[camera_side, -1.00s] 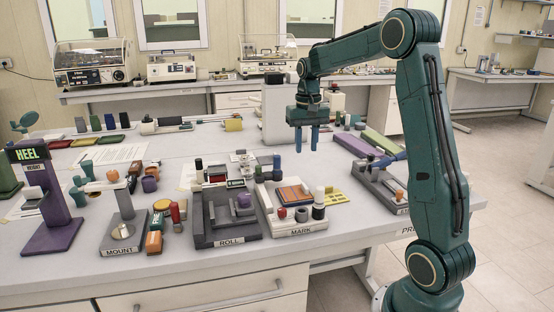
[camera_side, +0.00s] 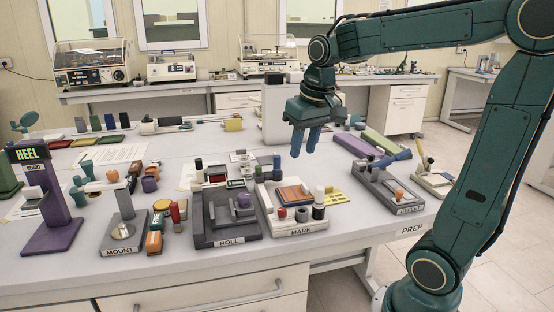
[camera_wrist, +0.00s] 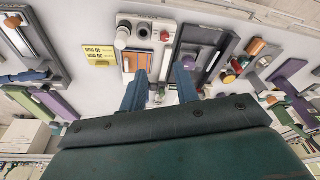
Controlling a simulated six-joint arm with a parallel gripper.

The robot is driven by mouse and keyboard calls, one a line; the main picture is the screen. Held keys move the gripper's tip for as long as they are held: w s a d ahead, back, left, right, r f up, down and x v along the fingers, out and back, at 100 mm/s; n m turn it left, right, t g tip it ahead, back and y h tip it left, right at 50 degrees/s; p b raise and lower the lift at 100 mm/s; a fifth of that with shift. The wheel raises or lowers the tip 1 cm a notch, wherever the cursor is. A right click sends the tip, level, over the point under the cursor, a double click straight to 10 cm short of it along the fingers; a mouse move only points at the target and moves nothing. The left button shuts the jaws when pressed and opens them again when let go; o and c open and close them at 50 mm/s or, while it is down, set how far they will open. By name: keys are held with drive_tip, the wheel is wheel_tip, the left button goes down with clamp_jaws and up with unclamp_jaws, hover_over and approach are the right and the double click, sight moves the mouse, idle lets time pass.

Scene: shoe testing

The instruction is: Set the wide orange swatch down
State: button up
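The wide orange swatch (camera_side: 294,195) lies flat on the white MARK station (camera_side: 292,229), behind its posts and knobs. An orange panel, which looks like the same swatch (camera_wrist: 143,60), shows in the wrist view, partly hidden by my left finger. My gripper (camera_side: 304,144) is open, its two blue fingers apart with nothing between them. It hangs tilted in the air, clear of the table and behind the swatch in the side view. The spread fingers also show in the wrist view (camera_wrist: 160,80).
The dark ROLL station (camera_side: 228,239) stands left of MARK. A grey station with a blue handle (camera_side: 393,158) stands to the right. Green (camera_side: 379,144) and purple (camera_side: 355,145) strips lie behind it. A yellow card (camera_side: 335,198) lies beside MARK. The MOUNT station (camera_side: 123,236) is further left.

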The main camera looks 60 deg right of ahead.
drive_tip(key=s+a+f+n+t, duration=0.2)
drive_tip(key=s+a+n+t, duration=0.1)
drive_tip(key=s+a, duration=0.7)
drive_tip(key=shift+s+f+n+y, duration=0.3)
drive_tip(key=shift+s+n+y, duration=0.1)
drive_tip(key=shift+s+n, duration=0.65)
